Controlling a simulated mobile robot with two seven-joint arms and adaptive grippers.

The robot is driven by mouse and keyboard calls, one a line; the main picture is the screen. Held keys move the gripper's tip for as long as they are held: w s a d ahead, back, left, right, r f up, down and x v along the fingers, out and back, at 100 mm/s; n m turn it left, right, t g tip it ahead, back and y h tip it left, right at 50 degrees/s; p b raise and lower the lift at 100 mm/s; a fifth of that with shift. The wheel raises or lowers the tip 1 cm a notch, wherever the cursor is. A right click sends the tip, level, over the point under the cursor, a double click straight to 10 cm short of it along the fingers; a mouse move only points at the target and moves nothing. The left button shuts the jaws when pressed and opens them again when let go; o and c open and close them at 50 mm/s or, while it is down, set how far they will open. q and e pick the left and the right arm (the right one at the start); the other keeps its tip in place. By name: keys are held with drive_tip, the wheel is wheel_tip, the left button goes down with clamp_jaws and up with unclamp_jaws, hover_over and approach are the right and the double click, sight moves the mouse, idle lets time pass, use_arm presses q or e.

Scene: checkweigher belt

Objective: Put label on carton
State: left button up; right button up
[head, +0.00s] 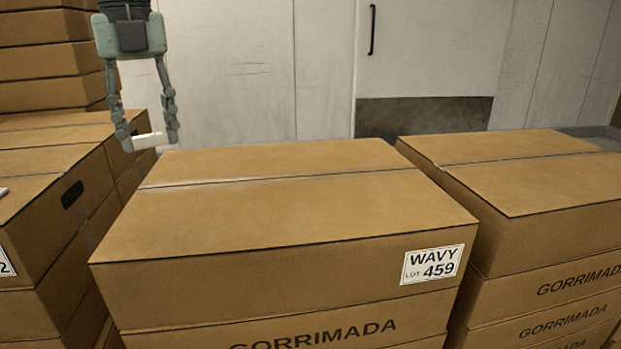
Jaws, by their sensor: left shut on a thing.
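My left gripper (146,143) hangs fingers down at the upper left, behind the far left corner of the middle carton as seen here. It is shut on a small white piece, which looks like the label (150,141); no print shows on it. The middle carton (290,215) is brown and closed, with a seam across its top, and lies on top of a stack. Its front face bears a white label reading WAVY LOT 459 (432,264) near the right end. My right gripper is not in view.
Another carton stack stands close on the right (540,185). Cartons on the left (40,215) have a hand hole and part of a white label ending in 2. A taller stack (45,60) rises at the back left. A pale wall with a door (430,50) is behind.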

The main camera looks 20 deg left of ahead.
use_arm(q)
hover_over(239, 215)
wheel_tip(239, 215, down, 7)
drive_tip(key=shift+d+f, duration=0.1)
drive_tip(key=shift+f, duration=0.05)
wheel_tip(239, 215, down, 3)
drive_tip(key=shift+f, duration=0.4)
drive_tip(key=shift+f, duration=0.15)
drive_tip(key=o, duration=0.8)
drive_tip(key=shift+c, duration=0.2)
